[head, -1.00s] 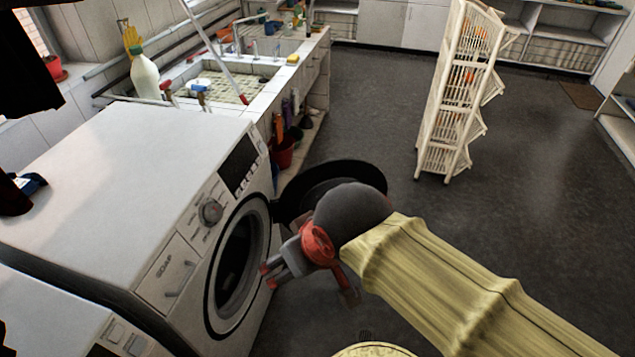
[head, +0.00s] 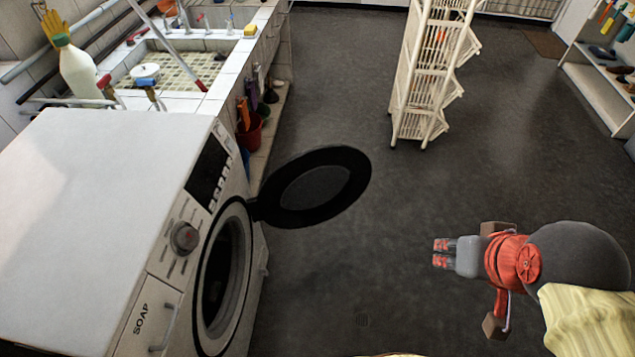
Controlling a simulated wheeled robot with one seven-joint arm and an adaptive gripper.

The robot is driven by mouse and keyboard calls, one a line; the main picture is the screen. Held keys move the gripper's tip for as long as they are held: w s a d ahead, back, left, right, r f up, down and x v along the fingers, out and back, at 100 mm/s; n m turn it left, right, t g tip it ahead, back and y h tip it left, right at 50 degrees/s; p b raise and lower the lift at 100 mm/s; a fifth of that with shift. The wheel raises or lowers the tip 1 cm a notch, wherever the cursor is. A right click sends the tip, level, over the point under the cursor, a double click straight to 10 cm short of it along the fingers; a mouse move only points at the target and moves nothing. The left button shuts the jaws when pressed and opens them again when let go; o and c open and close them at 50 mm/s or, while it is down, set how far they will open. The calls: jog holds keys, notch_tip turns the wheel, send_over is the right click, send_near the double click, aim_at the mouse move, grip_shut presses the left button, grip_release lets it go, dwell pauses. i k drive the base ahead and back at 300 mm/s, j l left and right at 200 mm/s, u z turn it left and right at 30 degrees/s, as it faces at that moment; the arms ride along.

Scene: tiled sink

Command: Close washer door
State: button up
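The white washer (head: 110,190) stands at the left of the head view. Its round door (head: 318,188), dark with a black rim, is swung wide open. It sticks out to the right from the hinge at the far side of the round opening (head: 224,275). My gripper (head: 440,253) is to the right of the door and nearer to me, over the floor. It points left and is clear of both door and washer. Its fingers look close together, but whether they are shut is hard to tell. I see nothing held in it.
A tiled sink (head: 185,65) with taps stands behind the washer, with a red bucket (head: 250,132) beside its lower shelf. A white rack (head: 430,75) stands on the floor at the back. The dark floor (head: 390,190) between door, rack and my gripper is clear.

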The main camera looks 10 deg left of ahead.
aim_at(314, 185)
jog(key=i+l+z, duration=0.4)
jog(key=i, duration=0.45)
jog(key=i+z, duration=0.4)
jog(key=i, duration=0.45)
jog(key=i+j+u, duration=0.2)
jog(key=i+u, duration=1.15)
jog(key=i+l+u, duration=0.3)
jog(key=u, duration=0.15)
jog(key=i+u, duration=0.45)
jog(key=i+l+u, duration=0.2)
jog(key=i+u, duration=0.25)
jog(key=i, duration=0.15)
jog(key=i+l+u, duration=0.45)
jog(key=j+u, duration=0.1)
jog(key=u, duration=2.65)
jog(key=j+z, duration=0.2)
jog(key=j, duration=0.2)
